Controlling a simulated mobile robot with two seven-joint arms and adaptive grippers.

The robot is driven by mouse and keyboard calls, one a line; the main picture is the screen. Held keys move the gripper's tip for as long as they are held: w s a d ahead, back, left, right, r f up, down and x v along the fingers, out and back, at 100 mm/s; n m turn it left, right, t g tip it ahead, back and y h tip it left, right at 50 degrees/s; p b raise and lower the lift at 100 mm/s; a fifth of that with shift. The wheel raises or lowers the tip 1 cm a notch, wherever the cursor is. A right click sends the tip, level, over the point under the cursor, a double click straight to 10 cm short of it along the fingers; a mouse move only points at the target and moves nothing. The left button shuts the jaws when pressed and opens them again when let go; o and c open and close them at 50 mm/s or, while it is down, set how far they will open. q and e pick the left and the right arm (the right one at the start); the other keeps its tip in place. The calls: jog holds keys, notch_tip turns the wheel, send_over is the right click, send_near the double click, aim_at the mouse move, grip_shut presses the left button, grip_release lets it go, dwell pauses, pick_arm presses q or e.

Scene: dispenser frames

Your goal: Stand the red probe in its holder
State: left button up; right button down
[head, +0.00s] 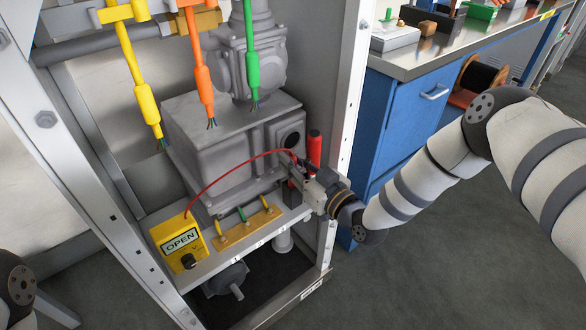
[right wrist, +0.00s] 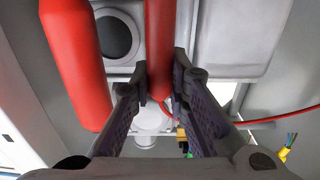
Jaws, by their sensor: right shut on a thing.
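My right gripper (head: 294,170) is at the right end of the shelf inside the dispenser frame. In the right wrist view its fingers (right wrist: 160,90) are shut on a slim red probe (right wrist: 164,45), which stands roughly upright between them. In the head view the gripper mostly hides this probe; a thin red cable (head: 222,175) arcs from the yellow box to it. A thicker red cylinder (head: 314,146) stands beside it, apart from the fingers; it also shows in the right wrist view (right wrist: 75,60). I cannot make out which part is the holder. My left gripper is out of view.
A yellow box marked OPEN (head: 180,242) sits at the shelf's left end. A yellow terminal strip (head: 246,226) lies along its front. A grey housing (head: 215,140) stands behind. Yellow (head: 145,105), orange (head: 203,92) and green (head: 252,70) leads hang above. A blue cabinet (head: 405,125) stands right.

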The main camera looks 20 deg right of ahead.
jog(key=shift+f, duration=0.6)
jog(key=shift+r, duration=0.15)
jog(key=c, duration=1.6)
grip_release()
jog(key=shift+o, duration=0.2)
